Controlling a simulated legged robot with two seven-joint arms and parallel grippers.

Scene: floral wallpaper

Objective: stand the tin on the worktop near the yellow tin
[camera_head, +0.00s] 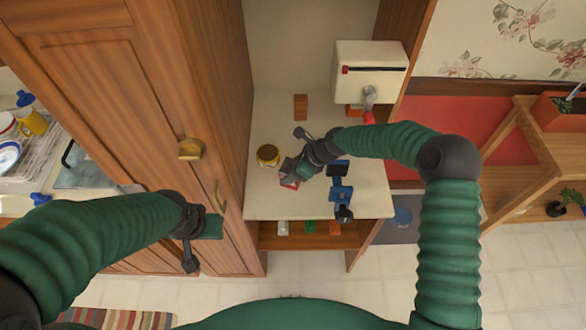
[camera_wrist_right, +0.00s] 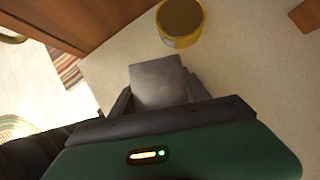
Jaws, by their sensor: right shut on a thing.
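The yellow tin (camera_head: 268,155) stands on the worktop (camera_head: 264,205), left of my right gripper; it also shows at the top of the right wrist view (camera_wrist_right: 180,22). My right gripper (camera_head: 291,172) is shut on the tin, whose plain grey face (camera_wrist_right: 158,82) shows between the fingers in the wrist view. A bit of red (camera_head: 289,184) shows at the gripper in the head view. The held tin is beside the yellow tin, with a gap between them. Whether its base touches the worktop is hidden. My left gripper (camera_head: 191,258) hangs by the cupboard door, its jaws unclear.
A brown block (camera_head: 301,107) lies behind on the worktop. A cream box with a crank (camera_head: 369,72) stands at the back right. Blue items (camera_head: 341,182) lie right of my right gripper. A tall wooden cupboard (camera_head: 150,100) borders the worktop's left side.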

